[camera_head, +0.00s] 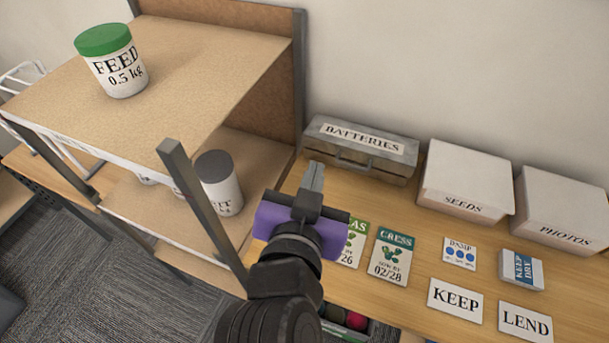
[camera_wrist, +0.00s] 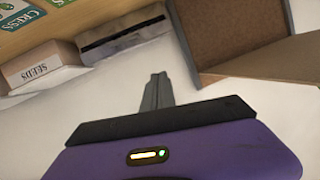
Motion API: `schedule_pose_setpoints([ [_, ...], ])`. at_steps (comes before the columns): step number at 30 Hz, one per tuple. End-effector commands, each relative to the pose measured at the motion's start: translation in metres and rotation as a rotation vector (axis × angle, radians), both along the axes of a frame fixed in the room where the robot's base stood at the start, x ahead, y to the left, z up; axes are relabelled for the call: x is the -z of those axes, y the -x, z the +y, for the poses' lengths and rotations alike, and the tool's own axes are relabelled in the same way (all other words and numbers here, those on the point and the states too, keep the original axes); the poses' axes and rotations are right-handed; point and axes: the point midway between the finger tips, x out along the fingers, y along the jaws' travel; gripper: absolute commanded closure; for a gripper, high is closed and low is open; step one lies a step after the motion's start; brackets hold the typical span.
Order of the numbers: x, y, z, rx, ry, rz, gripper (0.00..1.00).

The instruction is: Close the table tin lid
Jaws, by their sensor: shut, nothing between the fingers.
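A grey metal tin (camera_head: 392,172) labelled BATTERIES stands on the table against the wall. Its labelled lid (camera_head: 352,134) covers the top in the head view, with a handle on the front below it. I cannot tell whether the lid is fully down. The tin also shows at the top of the wrist view (camera_wrist: 124,40), with a dark band along it. My gripper (camera_head: 316,168) has a purple body and is shut and empty.
White boxes labelled SEEDS (camera_head: 468,176) and PHOTOS (camera_head: 562,205) stand right of the tin. A shelf unit (camera_head: 215,52) with a FEED jar (camera_head: 112,62) rises at the left, its post near my arm. Seed packets and cards lie on the table front.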

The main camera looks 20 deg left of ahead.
Motion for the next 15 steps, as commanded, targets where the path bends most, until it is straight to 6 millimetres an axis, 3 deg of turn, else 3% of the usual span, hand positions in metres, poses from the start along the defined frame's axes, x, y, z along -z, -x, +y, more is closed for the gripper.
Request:
schedule_pose_setpoints([
  [1, 0.003, -0.001, -0.019, 0.058, 0.050, 0.012, 1.00],
  [3, 0.007, 0.000, -0.037, 0.116, 0.107, 0.031, 1.00],
  [5, 0.011, 0.001, -0.045, 0.141, 0.137, 0.047, 1.00],
  [11, 0.018, -0.008, -0.049, 0.145, 0.164, 0.063, 1.00],
  [15, 0.025, -0.030, -0.049, 0.145, 0.164, 0.063, 1.00],
])
